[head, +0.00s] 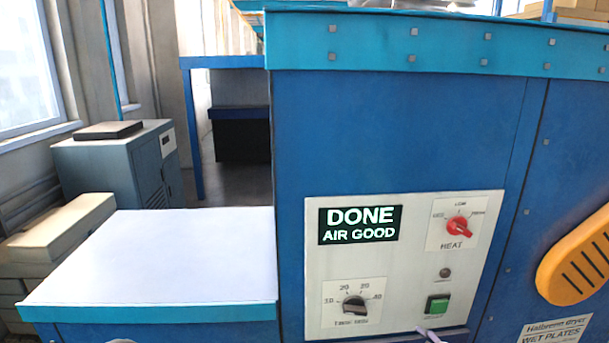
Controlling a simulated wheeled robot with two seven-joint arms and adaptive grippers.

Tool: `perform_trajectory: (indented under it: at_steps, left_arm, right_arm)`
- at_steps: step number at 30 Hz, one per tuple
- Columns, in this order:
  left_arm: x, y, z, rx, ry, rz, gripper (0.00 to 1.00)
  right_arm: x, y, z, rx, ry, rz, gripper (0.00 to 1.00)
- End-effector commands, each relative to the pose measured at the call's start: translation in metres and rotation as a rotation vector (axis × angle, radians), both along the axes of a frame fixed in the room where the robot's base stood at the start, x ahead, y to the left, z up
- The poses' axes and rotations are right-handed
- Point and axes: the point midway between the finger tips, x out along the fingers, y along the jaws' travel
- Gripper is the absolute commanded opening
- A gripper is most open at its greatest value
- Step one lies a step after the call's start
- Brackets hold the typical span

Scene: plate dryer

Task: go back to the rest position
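The blue plate dryer (400,130) fills the middle and right of the head view. Its white control panel (410,290) carries a dark display (360,225) reading "DONE AIR GOOD". A red heat knob (459,227) sits at the panel's upper right. A black timer knob (354,306) is at the lower left, and a green button (437,304) is at the lower right below a small dull lamp (445,273). Neither of my grippers can be made out in this view.
A white-topped surface with a blue edge (160,255) adjoins the dryer on the left. An orange slotted part (580,262) sticks out at right above a "WET PLATES" label (556,330). A thin pale object (430,335) at the bottom edge is unclear. A grey cabinet (110,165) stands behind.

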Motion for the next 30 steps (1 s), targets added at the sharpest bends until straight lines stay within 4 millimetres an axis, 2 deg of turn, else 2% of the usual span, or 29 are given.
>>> perform_trajectory:
  at_steps: [1, 5, 8, 11, 15, 19, 24, 27, 30]
  left_arm:
    - [0.0, 0.0, 0.0, 0.0, 0.0, 0.0, 0.44]
    - [0.0, 0.0, 0.0, 0.0, 0.0, 0.0, 0.44]
    - [0.0, 0.0, 0.0, 0.0, 0.0, 0.0, 0.44]
    - [0.0, 0.0, 0.0, 0.0, 0.0, 0.0, 0.44]
    - [0.0, 0.0, 0.0, 0.0, 0.0, 0.0, 0.44]
    - [0.0, 0.0, 0.0, 0.0, 0.0, 0.0, 0.44]
    - [0.0, 0.0, 0.0, 0.0, 0.0, 0.0, 0.44]
    - [0.0, 0.0, 0.0, 0.0, 0.0, 0.0, 0.44]
    - [0.0, 0.0, 0.0, 0.0, 0.0, 0.0, 0.44]
  right_arm:
    - [-0.005, 0.016, -0.032, 0.055, 0.071, -0.007, 0.49]
    - [-0.026, 0.051, -0.1, 0.178, 0.243, -0.047, 0.49]
    - [-0.05, 0.078, -0.149, 0.258, 0.382, -0.084, 0.49]
    - [-0.081, 0.105, -0.194, 0.326, 0.524, -0.125, 0.49]
    - [-0.135, 0.142, -0.249, 0.398, 0.732, -0.192, 0.49]
    - [-0.191, 0.17, -0.289, 0.437, 0.919, -0.261, 0.49]
    - [-0.25, 0.193, -0.318, 0.455, 1.095, -0.337, 0.49]
    - [-0.27, 0.199, -0.325, 0.456, 1.151, -0.366, 0.49]
    - [-0.278, 0.201, -0.328, 0.456, 1.175, -0.379, 0.49]
